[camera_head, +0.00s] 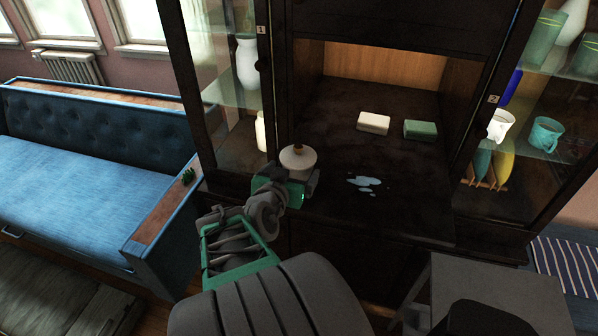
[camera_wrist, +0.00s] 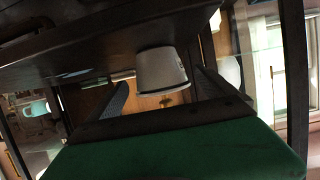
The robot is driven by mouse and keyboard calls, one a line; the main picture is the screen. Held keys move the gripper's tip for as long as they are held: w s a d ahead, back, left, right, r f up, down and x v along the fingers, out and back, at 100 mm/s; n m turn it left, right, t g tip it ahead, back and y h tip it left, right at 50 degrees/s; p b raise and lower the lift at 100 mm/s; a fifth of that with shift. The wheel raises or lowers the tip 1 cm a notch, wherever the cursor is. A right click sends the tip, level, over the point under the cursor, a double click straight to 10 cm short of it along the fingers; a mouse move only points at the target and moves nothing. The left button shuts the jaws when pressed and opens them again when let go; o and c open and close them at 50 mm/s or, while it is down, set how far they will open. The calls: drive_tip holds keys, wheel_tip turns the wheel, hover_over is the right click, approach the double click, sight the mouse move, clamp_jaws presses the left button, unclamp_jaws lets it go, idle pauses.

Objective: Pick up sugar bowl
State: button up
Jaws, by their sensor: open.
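The sugar bowl (camera_head: 298,157), white and round with a small gold-brown knob on top, stands upright on the dark cabinet shelf near its left front. My gripper (camera_head: 289,182) is at the bowl's near side, and its green and grey body hides the bowl's lower part in the head view. In the wrist view, which is turned upside down, the bowl (camera_wrist: 162,70) lies between the two dark, spread fingers. The gripper is open. I cannot tell whether either finger touches the bowl.
A white block (camera_head: 373,123) and a green block (camera_head: 420,130) lie farther back on the shelf. A pale blue puddle (camera_head: 365,184) is right of the bowl. Glass-fronted side compartments hold a white vase (camera_head: 247,63), a white mug (camera_head: 500,125) and a teal mug (camera_head: 545,134).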

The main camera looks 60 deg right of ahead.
drive_tip(key=x, duration=0.5)
drive_tip(key=shift+d+f+b, duration=0.3)
drive_tip(key=shift+b, duration=0.05)
drive_tip(key=shift+a+r, duration=0.1)
clamp_jaws()
idle(0.6)
